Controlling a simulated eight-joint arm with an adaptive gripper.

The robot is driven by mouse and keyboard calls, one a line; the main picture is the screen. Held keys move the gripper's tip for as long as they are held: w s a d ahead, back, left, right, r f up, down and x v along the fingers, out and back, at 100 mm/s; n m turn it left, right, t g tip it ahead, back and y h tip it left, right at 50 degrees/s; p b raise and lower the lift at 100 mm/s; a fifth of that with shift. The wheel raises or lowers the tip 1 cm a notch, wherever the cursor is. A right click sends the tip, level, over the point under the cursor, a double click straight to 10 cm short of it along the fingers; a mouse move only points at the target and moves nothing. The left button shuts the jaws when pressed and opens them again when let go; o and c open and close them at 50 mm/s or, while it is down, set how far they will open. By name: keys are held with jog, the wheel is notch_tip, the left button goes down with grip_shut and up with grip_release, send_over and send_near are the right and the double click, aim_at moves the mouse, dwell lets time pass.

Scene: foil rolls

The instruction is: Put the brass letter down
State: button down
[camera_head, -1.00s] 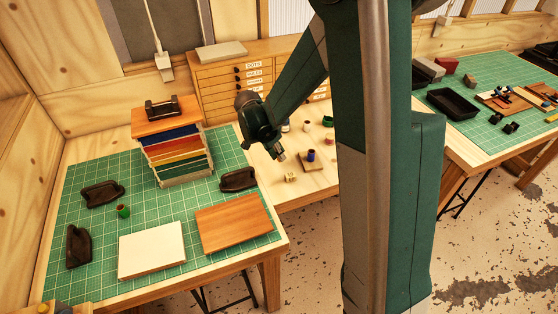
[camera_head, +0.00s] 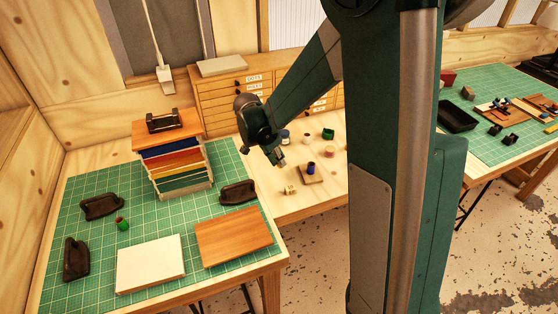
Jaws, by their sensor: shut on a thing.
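My gripper (camera_head: 279,159) hangs at the end of my dark green arm, in the middle of the head view. It is above the bare wooden bench (camera_head: 275,202), just right of the green mat. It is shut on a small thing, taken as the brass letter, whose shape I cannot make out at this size. A small pale block (camera_head: 290,190) and a small wooden base (camera_head: 312,175) with a dark blue piece on it sit on the bench below and right of the gripper.
The green mat (camera_head: 100,270) holds a rack of coloured foil (camera_head: 172,160), a white pad (camera_head: 150,264), a brown board (camera_head: 234,238) and several dark holders. A drawer cabinet (camera_head: 225,92) stands behind. A black tray (camera_head: 457,115) lies on the right-hand table.

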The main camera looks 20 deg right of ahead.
dwell(0.4)
jog(key=w+a+n+t+y, duration=0.1)
jog(key=a+n, duration=0.5)
jog(key=a, duration=4.4)
jog(key=shift+w+r+t, duration=0.3)
jog(key=shift+w+t, duration=0.3)
jog(key=shift+f, duration=0.1)
jog(key=shift+f, duration=3)
jog(key=shift+d+f, duration=0.1)
jog(key=shift+f, duration=1.8)
jog(key=shift+f, duration=0.15)
